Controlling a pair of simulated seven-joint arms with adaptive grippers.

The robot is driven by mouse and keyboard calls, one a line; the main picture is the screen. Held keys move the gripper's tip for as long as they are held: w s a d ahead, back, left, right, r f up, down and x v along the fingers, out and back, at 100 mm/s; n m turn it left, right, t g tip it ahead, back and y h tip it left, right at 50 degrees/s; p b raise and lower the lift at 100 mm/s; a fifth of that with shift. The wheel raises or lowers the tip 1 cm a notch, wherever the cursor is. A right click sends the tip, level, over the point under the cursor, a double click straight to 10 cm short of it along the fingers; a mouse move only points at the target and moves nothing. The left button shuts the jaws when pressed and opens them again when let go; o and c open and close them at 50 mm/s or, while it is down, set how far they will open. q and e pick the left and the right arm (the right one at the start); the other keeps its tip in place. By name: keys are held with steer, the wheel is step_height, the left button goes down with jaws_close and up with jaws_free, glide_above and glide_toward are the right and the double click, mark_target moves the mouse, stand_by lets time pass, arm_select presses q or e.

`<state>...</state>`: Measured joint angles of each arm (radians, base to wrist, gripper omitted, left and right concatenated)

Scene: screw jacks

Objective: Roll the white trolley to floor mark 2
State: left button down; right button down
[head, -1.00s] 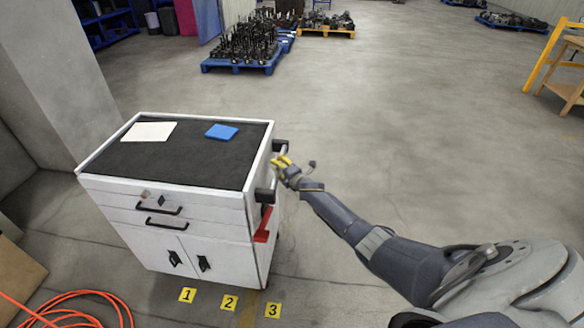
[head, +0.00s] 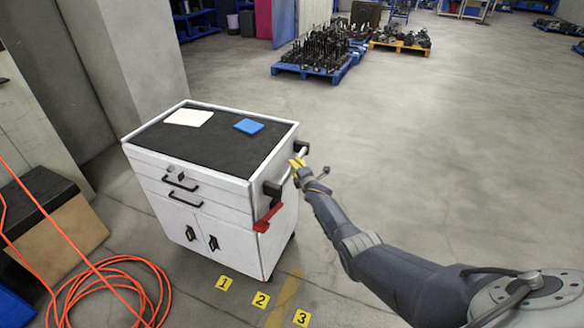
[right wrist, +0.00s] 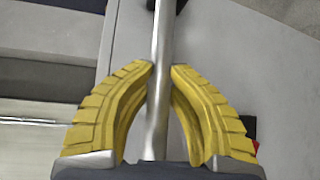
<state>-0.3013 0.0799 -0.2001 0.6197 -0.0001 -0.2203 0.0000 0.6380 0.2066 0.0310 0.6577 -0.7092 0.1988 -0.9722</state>
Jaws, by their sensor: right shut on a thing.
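The white trolley (head: 222,232) stands upright on the floor in the head view, with a dark top and a push bar on its right side. My right gripper (head: 298,164) is at this side, its yellow fingers around the push bar. In the right wrist view the silver push bar (right wrist: 162,40) runs between the fingers of my right gripper (right wrist: 161,68). Yellow floor marks 1 (head: 224,283), 2 (head: 261,299) and 3 (head: 301,318) lie in front of the trolley. Its near bottom corner is just behind marks 1 and 2. My left gripper is not in view.
An orange hose (head: 115,285) lies coiled left of the marks, near a cardboard box (head: 60,225). A pillar (head: 145,60) stands behind the trolley. A blue pallet (head: 315,70) with dark parts is farther back. The floor to the right is open.

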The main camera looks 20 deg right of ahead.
steer(key=shift+d, duration=0.4)
steer(key=c, duration=1.4)
jaws_free()
steer(key=shift+o, duration=1)
steer(key=shift+a, duration=0.2)
steer(key=shift+s, duration=0.4)
steer(key=s+r, duration=0.1)
steer(key=s, duration=1)
steer(key=shift+a+r, duration=0.25)
steer(key=shift+a, duration=0.1)
